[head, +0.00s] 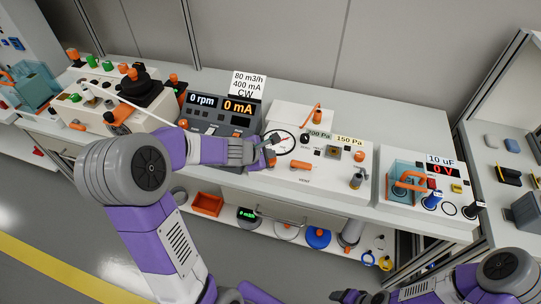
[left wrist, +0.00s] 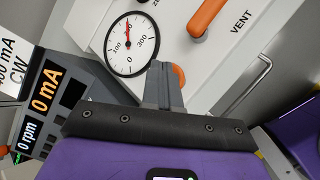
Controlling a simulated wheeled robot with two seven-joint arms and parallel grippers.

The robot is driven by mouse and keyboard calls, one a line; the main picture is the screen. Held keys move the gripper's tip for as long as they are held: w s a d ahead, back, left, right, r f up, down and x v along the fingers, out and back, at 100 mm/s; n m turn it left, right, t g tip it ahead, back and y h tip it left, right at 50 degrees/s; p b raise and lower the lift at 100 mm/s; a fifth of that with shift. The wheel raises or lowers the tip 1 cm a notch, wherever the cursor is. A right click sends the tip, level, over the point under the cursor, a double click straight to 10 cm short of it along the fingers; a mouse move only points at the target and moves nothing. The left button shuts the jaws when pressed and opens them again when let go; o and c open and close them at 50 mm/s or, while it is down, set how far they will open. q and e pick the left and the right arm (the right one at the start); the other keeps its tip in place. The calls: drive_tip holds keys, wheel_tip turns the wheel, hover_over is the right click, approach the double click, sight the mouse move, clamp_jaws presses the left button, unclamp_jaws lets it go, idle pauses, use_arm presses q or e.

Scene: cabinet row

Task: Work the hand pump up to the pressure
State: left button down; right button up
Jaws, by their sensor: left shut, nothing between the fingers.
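My left gripper (head: 267,152) is shut and empty at the left part of a white bench unit (head: 325,180). In the left wrist view its closed fingers (left wrist: 163,72) are in front of a rounded orange part (left wrist: 178,76), which they partly hide. I cannot tell whether they touch it. A round dial gauge (left wrist: 131,44) is beside the fingers; its red needle points up in the picture. An orange lever (left wrist: 208,17) is by the word VENT; it also shows in the head view (head: 301,166). The unit has 200 Pa (head: 318,134) and 150 Pa (head: 349,140) labels. My right gripper (head: 348,296) is low at the bottom edge.
A grey console (head: 212,122) reading 0 rpm and 0 mA stands left of the unit. A device with a 0 V display (head: 441,169) stands to the right. A grey upright fitting (head: 357,181) is on the unit's right end. A lower shelf holds an orange bin (head: 207,204).

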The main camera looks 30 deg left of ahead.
use_arm(q)
drive_tip(key=shift+r+p, duration=0.5)
drive_tip(key=shift+r, duration=0.3)
wheel_tip(320, 180, up, 5)
drive_tip(key=p, duration=0.5)
idle(0.5)
